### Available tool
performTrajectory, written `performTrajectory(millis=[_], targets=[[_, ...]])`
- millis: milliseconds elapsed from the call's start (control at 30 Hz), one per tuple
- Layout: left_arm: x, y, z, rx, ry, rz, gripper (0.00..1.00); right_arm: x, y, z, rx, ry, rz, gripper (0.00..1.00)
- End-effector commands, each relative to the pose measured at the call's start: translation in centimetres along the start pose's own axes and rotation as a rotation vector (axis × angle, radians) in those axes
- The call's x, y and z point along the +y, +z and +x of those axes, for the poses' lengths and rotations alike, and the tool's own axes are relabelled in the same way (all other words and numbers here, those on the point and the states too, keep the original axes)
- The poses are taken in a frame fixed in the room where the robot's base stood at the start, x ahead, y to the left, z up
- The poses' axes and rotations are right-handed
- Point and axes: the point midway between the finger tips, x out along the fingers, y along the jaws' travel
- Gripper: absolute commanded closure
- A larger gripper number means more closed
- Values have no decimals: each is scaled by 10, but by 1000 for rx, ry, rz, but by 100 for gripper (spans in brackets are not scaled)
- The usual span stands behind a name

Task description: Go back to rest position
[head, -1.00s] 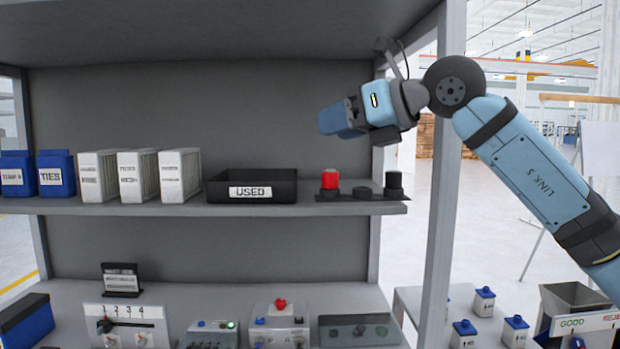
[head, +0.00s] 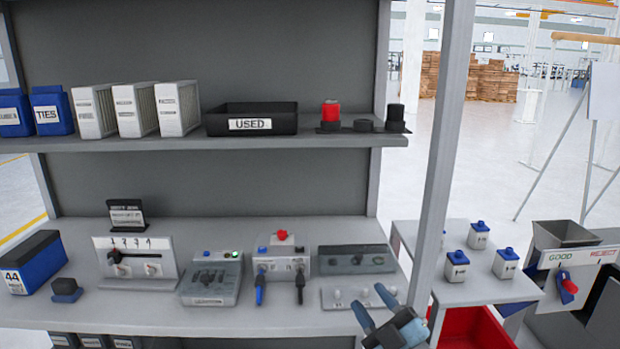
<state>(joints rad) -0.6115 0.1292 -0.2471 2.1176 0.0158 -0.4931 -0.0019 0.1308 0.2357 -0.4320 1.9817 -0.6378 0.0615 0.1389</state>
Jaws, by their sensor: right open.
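My right gripper (head: 376,315) is at the bottom of the head view, right of centre. Its two blue fingers are apart, with nothing seen between them. It is in front of the lower shelf's front edge, near a panel with several pale knobs (head: 352,297). The rest of the right arm is below the picture. My left gripper is not in view.
The upper shelf (head: 200,143) carries a black USED tray (head: 252,120), white filter boxes (head: 131,108) and a red cylinder (head: 331,112). The lower shelf (head: 120,308) carries control boxes. A grey post (head: 443,150) stands right of centre. A side table (head: 480,289) holds small bottles.

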Motion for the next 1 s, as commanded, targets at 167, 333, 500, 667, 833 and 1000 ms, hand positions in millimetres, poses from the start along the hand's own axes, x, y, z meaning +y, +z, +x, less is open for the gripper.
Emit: performTrajectory(millis=[167,333,500,667,833,1000], targets=[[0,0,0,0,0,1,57,-53,54,-99,-362,-1,286,57],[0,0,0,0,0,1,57,-100,78,-192,-661,-27,504,57],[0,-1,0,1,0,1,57,-134,80,-265,-873,-59,655,57],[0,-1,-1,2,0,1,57,-160,72,-322,-1034,-91,772,57],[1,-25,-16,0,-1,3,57,-149,51,-330,-1088,-104,809,57],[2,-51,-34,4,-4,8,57,-130,34,-319,-1090,-104,801,57]])
